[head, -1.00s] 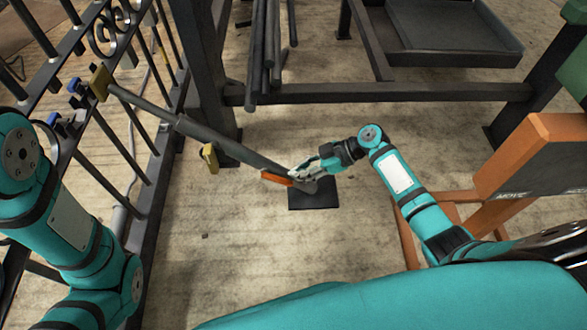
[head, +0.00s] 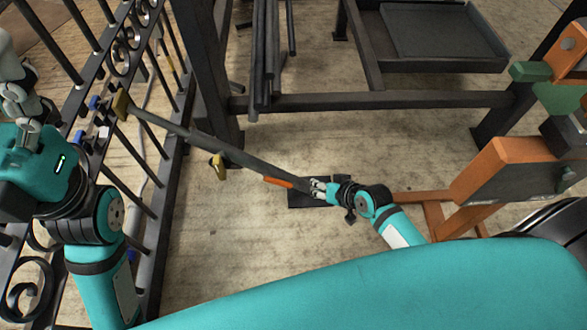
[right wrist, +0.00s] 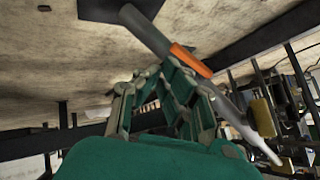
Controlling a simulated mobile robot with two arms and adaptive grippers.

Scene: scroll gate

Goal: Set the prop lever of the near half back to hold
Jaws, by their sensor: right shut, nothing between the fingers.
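The near half's prop is a long grey tube (head: 215,147). It slants from a yellow bracket (head: 121,104) on the gate down to a dark floor plate (head: 300,200). Its orange lever (head: 278,182) lies close along the tube near the lower end; it also shows in the right wrist view (right wrist: 190,60). My right gripper (head: 316,188) is shut and empty at the tube's foot, just right of the lever; whether it touches the tube is unclear. My left gripper (head: 17,95) is over the gate at far left, its fingers unclear.
The scroll gate (head: 125,150) stands along the left side. A dark post (head: 203,70) and low crossbar (head: 390,101) stand behind the prop, with upright dark bars (head: 262,55). An orange-framed stand (head: 490,175) is at right. Floor in front of the prop is clear.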

